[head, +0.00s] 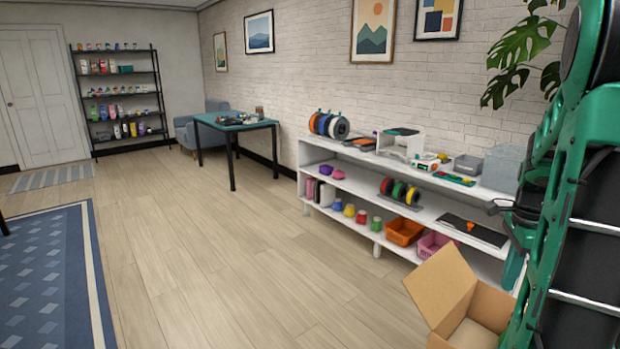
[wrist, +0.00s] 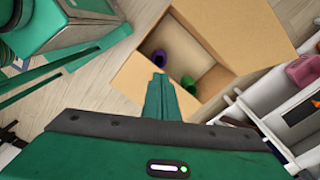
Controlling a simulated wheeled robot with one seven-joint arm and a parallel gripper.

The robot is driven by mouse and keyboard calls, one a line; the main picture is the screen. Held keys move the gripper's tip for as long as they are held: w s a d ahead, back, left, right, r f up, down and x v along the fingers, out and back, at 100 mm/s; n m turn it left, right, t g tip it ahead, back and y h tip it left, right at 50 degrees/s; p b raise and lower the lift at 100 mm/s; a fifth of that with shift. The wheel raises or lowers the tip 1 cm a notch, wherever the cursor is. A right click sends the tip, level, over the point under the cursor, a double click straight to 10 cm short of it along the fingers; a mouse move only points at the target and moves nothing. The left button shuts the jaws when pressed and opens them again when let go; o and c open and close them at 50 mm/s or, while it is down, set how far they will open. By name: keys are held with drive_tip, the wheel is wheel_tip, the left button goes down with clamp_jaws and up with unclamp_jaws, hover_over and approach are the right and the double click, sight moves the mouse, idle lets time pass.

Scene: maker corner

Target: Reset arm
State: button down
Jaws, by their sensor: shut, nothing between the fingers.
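My green arm fills the right side of the head view, folded upright near the white shelf. My gripper (wrist: 160,86) shows in the wrist view with its two green fingers together and nothing between them. It points toward an open cardboard box (wrist: 238,22), which lies beyond the fingertips. Inside the box are a purple item (wrist: 158,57) and a green item (wrist: 188,82). In the head view the gripper's fingertips cannot be made out clearly.
The cardboard box (head: 440,282) stands on the floor at the lower right, flaps open. Behind it runs a low white shelf (head: 345,149) with spools, bins and machines. A teal-topped table (head: 218,126) stands farther back. The wooden floor (head: 210,250) at centre is clear.

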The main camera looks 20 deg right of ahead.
drive_tip(key=s+a+r+n, duration=0.1)
drive_tip(key=s+a+n, duration=0.4)
drive_tip(key=a+n, duration=0.4)
drive_tip(key=s+a+r+n, duration=0.1)
drive_tip(key=s+a+n, duration=0.3)
drive_tip(key=a+n, duration=0.6)
drive_tip(key=a, duration=0.2)
drive_tip(key=shift+s+a+r, duration=0.25)
drive_tip(key=shift+s+a, duration=0.15)
